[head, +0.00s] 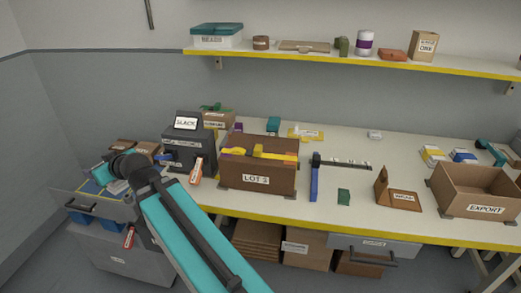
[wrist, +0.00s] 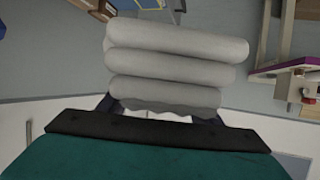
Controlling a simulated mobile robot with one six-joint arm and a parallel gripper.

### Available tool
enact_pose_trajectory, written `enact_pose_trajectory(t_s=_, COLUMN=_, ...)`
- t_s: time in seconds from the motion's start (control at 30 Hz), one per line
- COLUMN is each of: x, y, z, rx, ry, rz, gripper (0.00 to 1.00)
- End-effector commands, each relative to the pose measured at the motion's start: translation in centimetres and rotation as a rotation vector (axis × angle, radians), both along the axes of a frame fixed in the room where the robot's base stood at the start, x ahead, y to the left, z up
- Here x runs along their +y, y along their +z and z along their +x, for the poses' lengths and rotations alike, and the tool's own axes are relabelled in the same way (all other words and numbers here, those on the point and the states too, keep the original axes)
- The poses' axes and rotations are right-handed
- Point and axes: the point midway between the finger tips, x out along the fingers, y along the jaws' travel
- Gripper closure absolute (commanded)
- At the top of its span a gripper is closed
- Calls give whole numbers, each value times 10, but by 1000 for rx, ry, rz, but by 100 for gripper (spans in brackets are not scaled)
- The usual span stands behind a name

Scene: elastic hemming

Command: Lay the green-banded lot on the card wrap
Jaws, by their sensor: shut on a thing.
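My gripper (wrist: 160,112) is shut on a pale grey bundle of stacked, rounded folds (wrist: 175,65), which fills the middle of the wrist view. No green band shows on its visible side. In the head view my arm reaches to the left, with its end over an open grey drawer (head: 118,211); the fingertips are hard to make out there. The card wrap (head: 402,197), a brown card with a raised back and a label reading WRAP, lies on the bench at the right, far from my gripper. A small dark green piece (head: 343,197) lies left of it.
The LOT 2 box (head: 258,180), holding yellow pieces, stands mid-bench beside a blue-and-black measuring tool (head: 315,180). The EXPORT box (head: 485,209) is at the right. A dark SLACK bin (head: 187,145) stands near my arm. A yellow-edged shelf (head: 360,64) runs above.

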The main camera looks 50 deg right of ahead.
Motion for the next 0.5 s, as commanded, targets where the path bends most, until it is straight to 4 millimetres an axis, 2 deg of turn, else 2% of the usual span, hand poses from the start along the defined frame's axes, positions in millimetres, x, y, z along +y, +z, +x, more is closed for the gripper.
enact_pose_trajectory(t_s=0.27, x=4, y=-24, z=-11, rx=10, ry=151, rz=3, gripper=66)
enact_pose_trajectory(t_s=0.5, x=1, y=-37, z=-34, rx=10, ry=336, rz=5, gripper=66)
